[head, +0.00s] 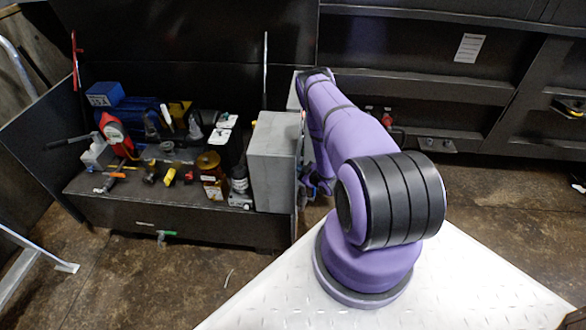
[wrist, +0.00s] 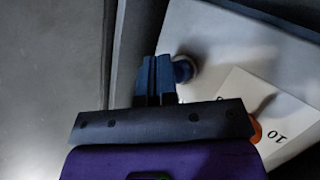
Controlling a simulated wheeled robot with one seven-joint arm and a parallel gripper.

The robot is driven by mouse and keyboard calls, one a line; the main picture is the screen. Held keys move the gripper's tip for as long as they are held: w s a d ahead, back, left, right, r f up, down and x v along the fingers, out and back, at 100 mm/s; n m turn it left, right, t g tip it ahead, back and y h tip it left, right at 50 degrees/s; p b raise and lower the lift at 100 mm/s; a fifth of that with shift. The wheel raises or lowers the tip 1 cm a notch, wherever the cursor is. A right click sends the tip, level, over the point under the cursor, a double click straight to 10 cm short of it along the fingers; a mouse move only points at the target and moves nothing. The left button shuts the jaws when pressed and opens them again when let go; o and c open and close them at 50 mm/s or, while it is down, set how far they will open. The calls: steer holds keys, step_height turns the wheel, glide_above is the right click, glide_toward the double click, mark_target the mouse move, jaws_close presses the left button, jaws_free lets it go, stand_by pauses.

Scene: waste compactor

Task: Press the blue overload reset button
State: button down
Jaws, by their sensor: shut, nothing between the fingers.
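The blue button (wrist: 183,68) shows in the wrist view as a small round blue knob on a pale grey panel (wrist: 225,45). My gripper (wrist: 158,62) is shut and empty, its two dark blue fingers side by side. The fingertips are just left of the button in the picture and overlap its left edge. I cannot tell whether they touch it. In the head view my gripper (head: 318,186) is small and partly hidden by my arm, beside the right side of a grey cabinet (head: 272,165). The button cannot be seen in the head view.
A white label (wrist: 268,108) and an orange part (wrist: 256,131) are on the panel near my gripper. An open machine bay (head: 150,205) with several tools, bottles and a blue motor lies left of the cabinet. A dark shelf frame (head: 420,85) stands behind my arm.

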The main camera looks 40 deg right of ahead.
steer(key=shift+w+a, duration=0.3)
steer(key=shift+w, duration=0.05)
stand_by(0.7)
stand_by(0.4)
steer(key=shift+s+d, duration=0.55)
steer(key=shift+s, duration=0.1)
steer(key=shift+s+d, duration=1.6)
steer(key=shift+s, duration=0.3)
